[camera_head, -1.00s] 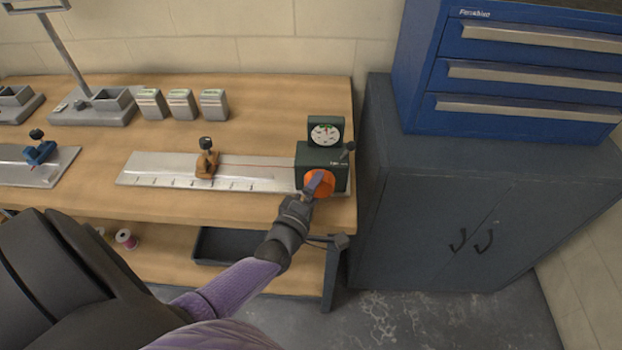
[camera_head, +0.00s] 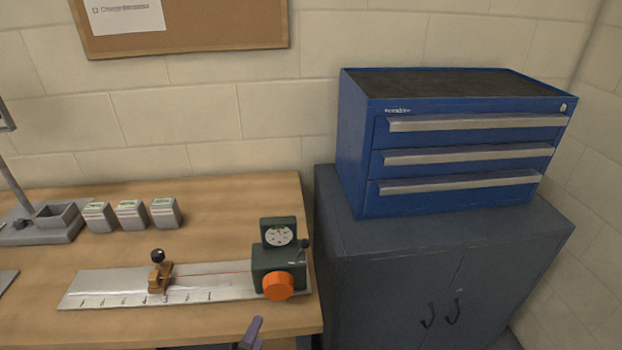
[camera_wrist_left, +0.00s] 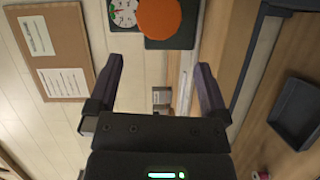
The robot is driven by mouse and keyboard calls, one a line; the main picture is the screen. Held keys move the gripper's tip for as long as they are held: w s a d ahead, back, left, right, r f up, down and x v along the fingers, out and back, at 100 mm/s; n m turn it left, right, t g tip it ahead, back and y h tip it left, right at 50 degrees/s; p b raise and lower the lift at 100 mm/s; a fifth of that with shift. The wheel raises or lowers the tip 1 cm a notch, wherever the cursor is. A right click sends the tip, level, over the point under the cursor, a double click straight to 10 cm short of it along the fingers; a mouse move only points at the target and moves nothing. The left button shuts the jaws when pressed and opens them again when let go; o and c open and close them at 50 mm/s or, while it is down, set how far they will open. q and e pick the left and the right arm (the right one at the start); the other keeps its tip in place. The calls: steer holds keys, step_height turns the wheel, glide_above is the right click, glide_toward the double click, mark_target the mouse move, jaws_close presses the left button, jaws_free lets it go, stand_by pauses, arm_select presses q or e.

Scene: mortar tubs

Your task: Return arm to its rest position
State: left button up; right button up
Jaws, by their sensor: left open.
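My left gripper (camera_head: 251,332) shows only as a dark purple finger at the bottom edge of the head view, below the orange knob (camera_head: 278,285) and apart from it. In the left wrist view the two fingers of my left gripper (camera_wrist_left: 157,82) are spread wide with nothing between them. The orange knob (camera_wrist_left: 159,15) is at the top of that view, beyond the fingertips. The rest of my left arm is hidden from the head view. My right gripper is in neither view.
The green dial box (camera_head: 283,258) stands at the right end of a metal ruled plate (camera_head: 105,290) with a brown clamp (camera_head: 158,278). Grey containers (camera_head: 131,214) stand behind. A dark cabinet (camera_head: 390,260) with a blue drawer unit (camera_head: 355,150) is to the right.

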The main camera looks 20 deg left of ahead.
arm_select(q)
steer(key=s+d+f+m+g+h+b, duration=0.25)
steer(key=s+f+m+g, duration=0.3)
steer(key=f, duration=0.65)
steer(key=s+d+f+m+g+h+b, duration=0.1)
steer(key=s+d+f+m+g+b, duration=0.2)
steer(key=s+f+m, duration=0.65)
steer(key=s+f+m+g+b, duration=0.1)
steer(key=s+f+m+g, duration=0.5)
steer(key=s+f, duration=0.5)
steer(key=shift+s+f+m+g+y+b, duration=0.25)
steer(key=shift+s+m+g+y+b, duration=0.15)
steer(key=shift+s+g, duration=0.6)
steer(key=shift+w, duration=0.2)
